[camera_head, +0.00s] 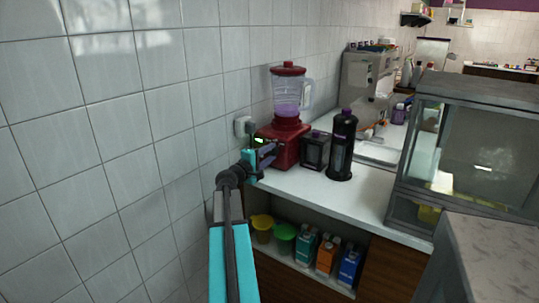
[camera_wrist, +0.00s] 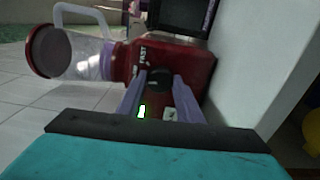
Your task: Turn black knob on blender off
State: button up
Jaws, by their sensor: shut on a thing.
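The red blender (camera_head: 287,146) stands on the white counter against the tiled wall, with a clear jug (camera_head: 289,92) and red lid on top. In the wrist view the blender base (camera_wrist: 185,62) lies sideways, with the word FAST beside the black knob (camera_wrist: 158,80). My gripper (camera_head: 268,155) is at the front of the base. In the wrist view my gripper (camera_wrist: 158,86) has its two purple fingers on either side of the knob, shut on it. The knob's exact setting cannot be made out.
A black bottle-shaped container (camera_head: 341,146) and a small dark box (camera_head: 315,150) stand right of the blender. A glass display case (camera_head: 470,145) is farther right. Cartons (camera_head: 327,254) and cups (camera_head: 284,238) sit on the shelf below.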

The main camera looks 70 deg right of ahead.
jog(key=n+p, duration=0.2)
jog(key=n, duration=0.3)
jog(key=shift+n, duration=0.4)
jog(key=o, duration=1)
jog(key=shift+o, duration=0.2)
jog(key=shift+a, duration=0.1)
jog(key=b+v, duration=0.1)
jog(key=v, duration=1.2)
jog(key=shift+a, duration=0.3)
jog(key=shift+w, duration=0.15)
